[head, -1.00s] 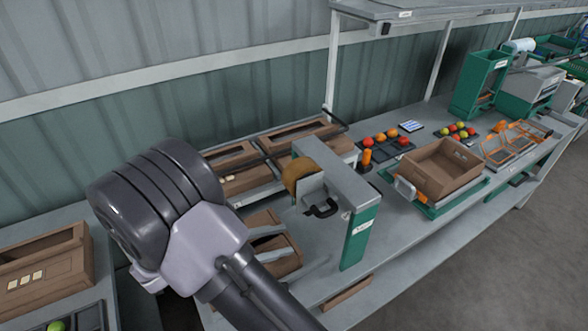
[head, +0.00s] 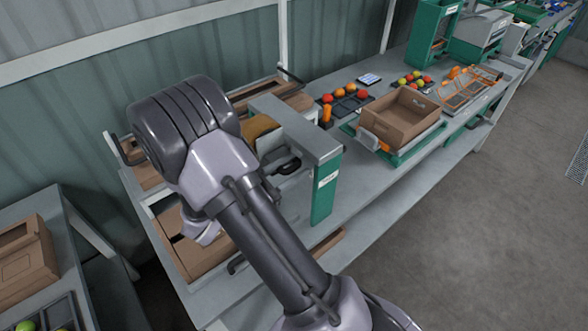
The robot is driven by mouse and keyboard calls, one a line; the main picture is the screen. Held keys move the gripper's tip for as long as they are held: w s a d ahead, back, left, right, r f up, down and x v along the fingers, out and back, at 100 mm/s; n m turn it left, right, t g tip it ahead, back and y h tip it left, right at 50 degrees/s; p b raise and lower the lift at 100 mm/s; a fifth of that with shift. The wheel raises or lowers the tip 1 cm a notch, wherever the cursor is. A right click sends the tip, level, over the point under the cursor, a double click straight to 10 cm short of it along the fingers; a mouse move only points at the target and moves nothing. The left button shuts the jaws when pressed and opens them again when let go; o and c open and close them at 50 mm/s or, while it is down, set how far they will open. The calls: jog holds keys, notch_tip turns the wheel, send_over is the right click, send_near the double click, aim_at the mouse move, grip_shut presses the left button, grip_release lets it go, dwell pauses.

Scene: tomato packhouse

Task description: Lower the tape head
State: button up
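The tape head stands on the bench under a grey and green gantry frame (head: 325,180). A tan tape roll (head: 258,127) shows beneath its top beam, and a black handle (head: 288,166) sticks out on the near side. My arm crosses in front and hides the left part of the tape head. An open cardboard box (head: 200,255) lies below and to the left of it, partly behind my arm. My gripper is hidden behind my arm, so its fingers do not show. I cannot tell how high the tape head sits.
A brown carton (head: 402,118) sits on a green scale at the right. A dark tray of red and orange tomatoes (head: 345,102) is behind it. An orange rack (head: 468,90) lies farther right. More boxes (head: 28,262) stand at the left. The floor at the right is clear.

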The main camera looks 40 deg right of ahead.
jog(key=shift+d, duration=0.2)
grip_shut()
dwell(1.3)
